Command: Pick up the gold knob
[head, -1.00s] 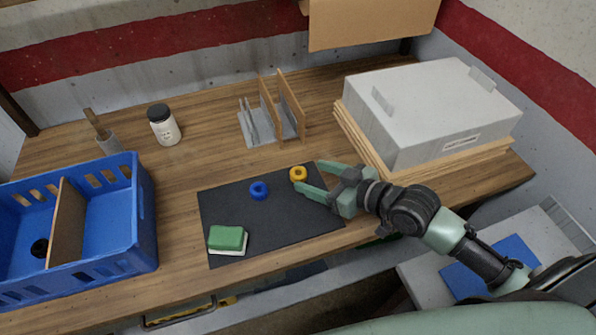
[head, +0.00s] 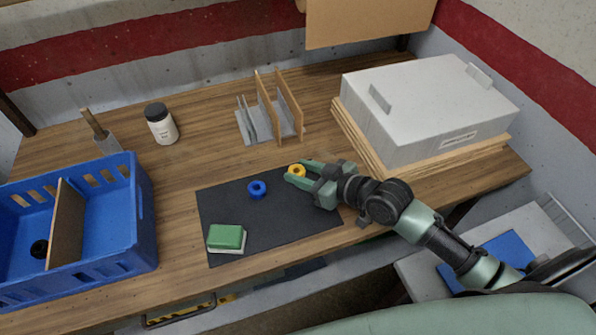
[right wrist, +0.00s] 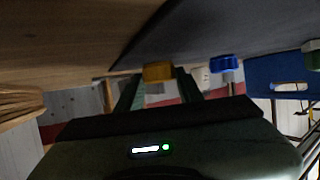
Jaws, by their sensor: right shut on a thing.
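The gold knob (head: 297,170) is a small yellow ring-like piece at the back edge of the dark mat (head: 270,222). My right gripper (head: 297,172) reaches in from the right, with its two fingers on either side of the knob and shut on it. In the right wrist view the gold knob (right wrist: 158,72) sits between the fingertips of my right gripper (right wrist: 160,80). The knob appears to be still at mat level; any gap under it cannot be told. My left gripper is not in view.
A blue knob (head: 257,189) lies on the mat just left of the gold one. A green and white block (head: 226,238) is at the mat's front left. A blue crate (head: 145,225) stands left, a rack (head: 262,132) behind, and a large grey box (head: 425,110) at the back right.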

